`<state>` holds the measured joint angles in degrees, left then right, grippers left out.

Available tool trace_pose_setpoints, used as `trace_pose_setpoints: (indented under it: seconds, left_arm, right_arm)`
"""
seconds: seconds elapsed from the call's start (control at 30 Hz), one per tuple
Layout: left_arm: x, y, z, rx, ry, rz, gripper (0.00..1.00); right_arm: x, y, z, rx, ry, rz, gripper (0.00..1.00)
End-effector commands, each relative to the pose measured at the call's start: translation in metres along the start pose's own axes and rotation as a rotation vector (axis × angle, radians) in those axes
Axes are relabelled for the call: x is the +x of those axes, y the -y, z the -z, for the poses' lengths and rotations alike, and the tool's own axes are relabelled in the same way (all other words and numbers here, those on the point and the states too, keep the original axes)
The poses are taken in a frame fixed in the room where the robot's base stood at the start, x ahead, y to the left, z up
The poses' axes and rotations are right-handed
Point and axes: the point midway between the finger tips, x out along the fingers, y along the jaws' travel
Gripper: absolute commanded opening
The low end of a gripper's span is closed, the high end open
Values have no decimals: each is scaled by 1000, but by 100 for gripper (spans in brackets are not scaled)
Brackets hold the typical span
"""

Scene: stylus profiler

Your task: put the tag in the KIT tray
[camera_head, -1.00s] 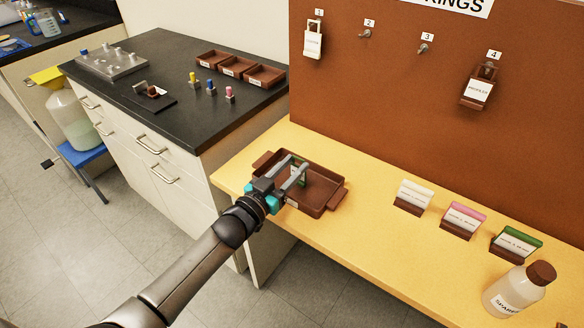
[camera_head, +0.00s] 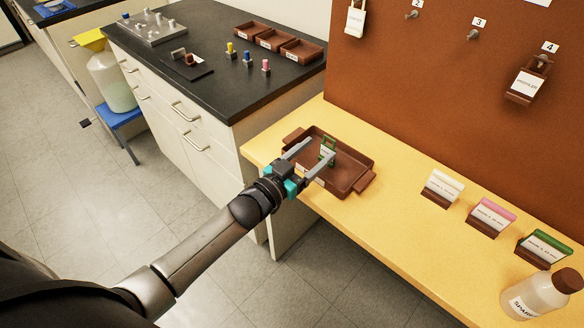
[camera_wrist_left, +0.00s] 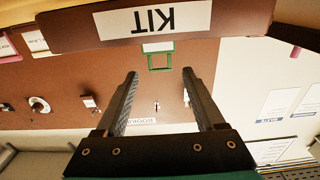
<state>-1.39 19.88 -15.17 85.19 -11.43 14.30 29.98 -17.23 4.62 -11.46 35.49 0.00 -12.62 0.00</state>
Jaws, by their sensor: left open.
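The tag is a small green-framed piece with a white face (camera_head: 328,150). It stands roughly upright inside the brown KIT tray (camera_head: 352,187) on the yellow bench. In the left wrist view, which is upside down, the tag's green frame (camera_wrist_left: 160,62) shows past the tray wall, and the KIT label (camera_wrist_left: 152,19) is on that wall. My left gripper (camera_head: 307,150) is open over the tray's near side, its fingers apart with nothing between them in the wrist view. The tag is just beyond the fingertips. Its base is hidden by the tray wall. My right gripper is not in view.
Three card holders, white (camera_head: 440,187), pink (camera_head: 491,217) and green (camera_head: 543,247), stand to the right of the tray with a capped bottle (camera_head: 541,294). A brown pegboard (camera_head: 440,100) with hooks rises behind. A black-topped counter (camera_head: 205,85) is at the left.

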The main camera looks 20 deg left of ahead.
Motion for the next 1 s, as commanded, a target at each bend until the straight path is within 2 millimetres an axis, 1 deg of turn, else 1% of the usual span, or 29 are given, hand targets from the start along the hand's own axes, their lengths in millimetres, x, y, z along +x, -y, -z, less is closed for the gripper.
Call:
trace_pose_setpoints:
  seconds: [0.03, 0.3, 0.5, 0.7, 0.9, 0.97, 1.0]
  left_arm:
    - [-11, 0, 0, 0, 3, 0, 71]
    - [-57, 0, 0, 0, 3, 0, 71]
    - [-81, 0, 0, 0, 1, 0, 71]
    - [-91, 0, 1, 1, -2, 0, 71]
    - [-92, 0, 1, 1, -2, 0, 71]
    - [-92, 1, -2, 1, 3, 2, 71]
    - [-93, 2, -6, -1, 15, 8, 71]
  right_arm:
    - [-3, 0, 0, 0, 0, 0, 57]
    - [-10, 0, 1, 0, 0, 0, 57]
    - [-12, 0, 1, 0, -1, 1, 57]
    - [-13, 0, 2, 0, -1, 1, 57]
    - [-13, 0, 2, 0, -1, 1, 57]
    - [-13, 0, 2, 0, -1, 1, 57]
    - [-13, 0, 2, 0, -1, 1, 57]
